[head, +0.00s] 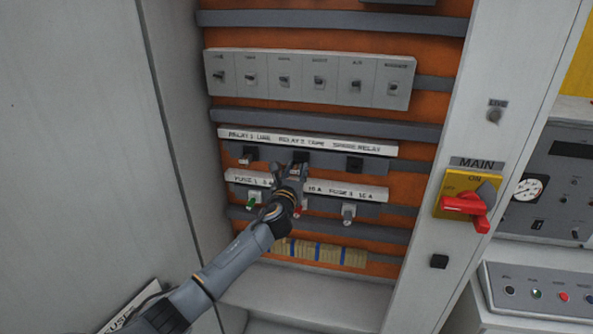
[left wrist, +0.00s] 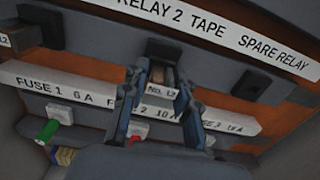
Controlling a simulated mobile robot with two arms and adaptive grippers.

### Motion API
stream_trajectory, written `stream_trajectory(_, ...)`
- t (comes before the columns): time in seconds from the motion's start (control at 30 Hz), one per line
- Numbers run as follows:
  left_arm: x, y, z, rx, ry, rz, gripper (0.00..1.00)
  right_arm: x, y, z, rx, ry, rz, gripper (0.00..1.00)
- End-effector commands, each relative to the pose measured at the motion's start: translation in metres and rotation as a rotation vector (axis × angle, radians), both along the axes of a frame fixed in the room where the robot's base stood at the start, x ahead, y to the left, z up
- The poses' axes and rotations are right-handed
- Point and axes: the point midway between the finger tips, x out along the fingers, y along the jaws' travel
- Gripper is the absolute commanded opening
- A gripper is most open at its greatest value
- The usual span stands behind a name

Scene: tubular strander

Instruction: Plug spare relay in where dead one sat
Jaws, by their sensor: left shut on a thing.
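My left gripper (head: 297,170) is at the middle relay position, under the "RELAY 2 TAPE" label. In the left wrist view its two fingers (left wrist: 160,98) are shut on a small relay (left wrist: 162,83) with a "No. 12" tag. The relay is in front of the black Relay 2 socket (left wrist: 172,49); I cannot tell whether it is seated. The spare relay socket (head: 354,164) to the right shows as a dark, empty-looking block, also in the left wrist view (left wrist: 251,85). The Relay 1 position (head: 249,153) holds a dark block with a pale tag. My right gripper is not in view.
Below is the fuse strip (head: 365,193) with green (head: 252,196), red (head: 298,211) and grey (head: 348,212) fuse holders, close to my left gripper. A breaker row (head: 310,79) is above. The red main switch handle (head: 465,205) is on the right cabinet post.

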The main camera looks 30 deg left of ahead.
Motion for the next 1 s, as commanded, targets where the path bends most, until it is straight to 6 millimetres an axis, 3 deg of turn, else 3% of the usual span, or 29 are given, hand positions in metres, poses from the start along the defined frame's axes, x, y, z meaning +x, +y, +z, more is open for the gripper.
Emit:
stream_trajectory(0.8, 0.019, 0.005, 0.000, -0.001, -0.001, -0.001, 0.00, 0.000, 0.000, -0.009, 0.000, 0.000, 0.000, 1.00)
stream_trajectory(0.83, 0.020, 0.005, 0.000, -0.001, -0.001, -0.001, 0.31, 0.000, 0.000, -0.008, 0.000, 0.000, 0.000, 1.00)
stream_trajectory(0.93, 0.019, 0.005, 0.000, -0.001, -0.001, -0.001, 0.51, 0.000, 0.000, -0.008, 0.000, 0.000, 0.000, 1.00)
stream_trajectory(1.0, 0.019, 0.005, 0.000, -0.001, -0.001, -0.001, 0.56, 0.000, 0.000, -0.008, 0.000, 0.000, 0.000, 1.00)
